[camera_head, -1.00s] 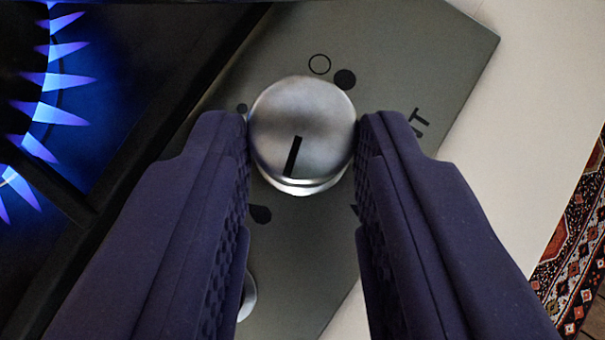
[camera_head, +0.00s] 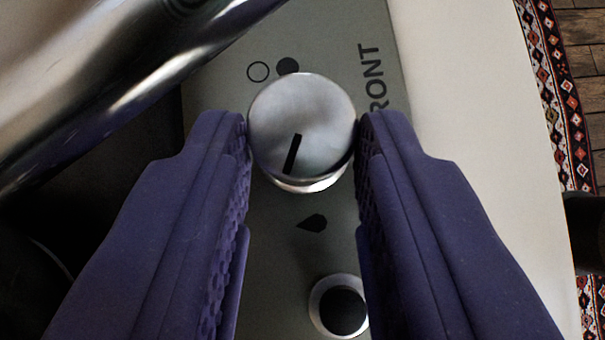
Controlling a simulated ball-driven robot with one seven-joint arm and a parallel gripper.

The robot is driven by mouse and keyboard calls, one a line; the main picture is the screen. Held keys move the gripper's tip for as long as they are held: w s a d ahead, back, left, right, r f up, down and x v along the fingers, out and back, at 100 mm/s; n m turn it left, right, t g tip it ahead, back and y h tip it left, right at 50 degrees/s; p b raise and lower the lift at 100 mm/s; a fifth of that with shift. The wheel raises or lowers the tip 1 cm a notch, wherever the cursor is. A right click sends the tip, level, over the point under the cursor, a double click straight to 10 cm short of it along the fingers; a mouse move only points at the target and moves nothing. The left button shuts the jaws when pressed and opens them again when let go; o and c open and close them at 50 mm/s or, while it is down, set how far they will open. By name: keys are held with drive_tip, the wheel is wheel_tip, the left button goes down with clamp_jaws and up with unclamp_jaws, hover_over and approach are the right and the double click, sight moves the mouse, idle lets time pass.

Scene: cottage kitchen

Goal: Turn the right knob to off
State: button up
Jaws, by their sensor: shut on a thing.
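The silver round knob (camera_head: 301,130) with a short black line sits on the grey control panel (camera_head: 225,85). The line runs from the knob's middle toward the lower left. My gripper (camera_head: 302,135) has its two purple fingers on either side of the knob, shut on it. Above the knob are an outlined circle and a filled dark circle on the panel. A dark teardrop mark (camera_head: 313,222) lies below the knob. Letters reading "RONT" show at the right.
A shiny metal cylinder (camera_head: 110,75) crosses the top left. A second round part with a pale rim and dark centre (camera_head: 341,308) sits below on the panel. A pale counter (camera_head: 470,110) lies to the right, then a patterned rug (camera_head: 557,90) and floor.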

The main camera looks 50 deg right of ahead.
idle(0.3)
drive_tip(key=o, duration=1)
drive_tip(key=shift+o, duration=0.2)
drive_tip(key=shift+a, duration=0.1)
drive_tip(key=v, duration=0.7)
drive_tip(key=shift+a+r+p, duration=0.25)
drive_tip(key=shift+p, duration=0.05)
